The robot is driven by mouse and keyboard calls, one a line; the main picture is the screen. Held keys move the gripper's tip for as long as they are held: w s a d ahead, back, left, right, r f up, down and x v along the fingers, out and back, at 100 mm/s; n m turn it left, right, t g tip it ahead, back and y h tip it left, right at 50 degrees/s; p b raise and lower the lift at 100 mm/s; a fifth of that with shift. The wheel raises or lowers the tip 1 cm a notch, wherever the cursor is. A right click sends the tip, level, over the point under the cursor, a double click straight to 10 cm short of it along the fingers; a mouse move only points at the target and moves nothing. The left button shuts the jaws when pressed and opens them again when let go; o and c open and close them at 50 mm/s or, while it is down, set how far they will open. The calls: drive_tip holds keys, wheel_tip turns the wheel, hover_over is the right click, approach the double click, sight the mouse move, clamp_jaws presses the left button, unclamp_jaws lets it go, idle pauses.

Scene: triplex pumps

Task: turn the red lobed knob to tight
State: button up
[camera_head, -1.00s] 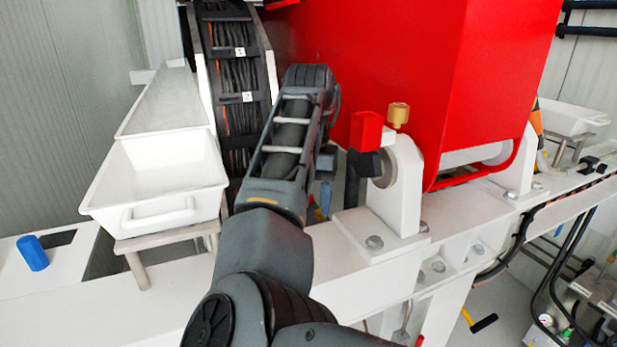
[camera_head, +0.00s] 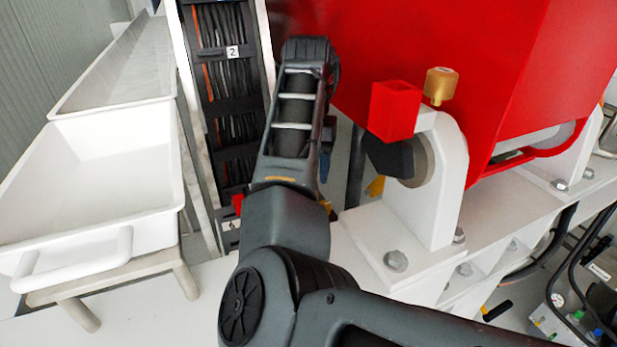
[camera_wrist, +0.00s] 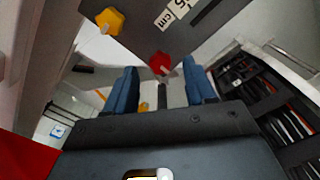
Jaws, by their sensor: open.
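The red lobed knob (camera_wrist: 160,63) shows in the wrist view at upper middle, at the lower edge of a dark grey panel (camera_wrist: 205,25) with white labels. My gripper (camera_wrist: 161,72) is open, with one blue finger on each side of the knob in the picture. The knob appears beyond the fingertips, and I see no contact. A dark rod or stem hangs below the knob, between the fingers. In the head view my arm covers most of the gripper, and I cannot make out the knob there for certain.
A yellow lobed knob (camera_wrist: 109,21) sits left of the red one. In the head view, a white tray (camera_head: 95,175) stands left, a cable chain (camera_head: 222,95) runs beside my arm, and a white bracket (camera_head: 440,190) with a red block (camera_head: 395,108) stands right, before a large red housing (camera_head: 450,50).

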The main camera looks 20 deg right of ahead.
drive_tip(key=shift+f, duration=1.2)
clamp_jaws()
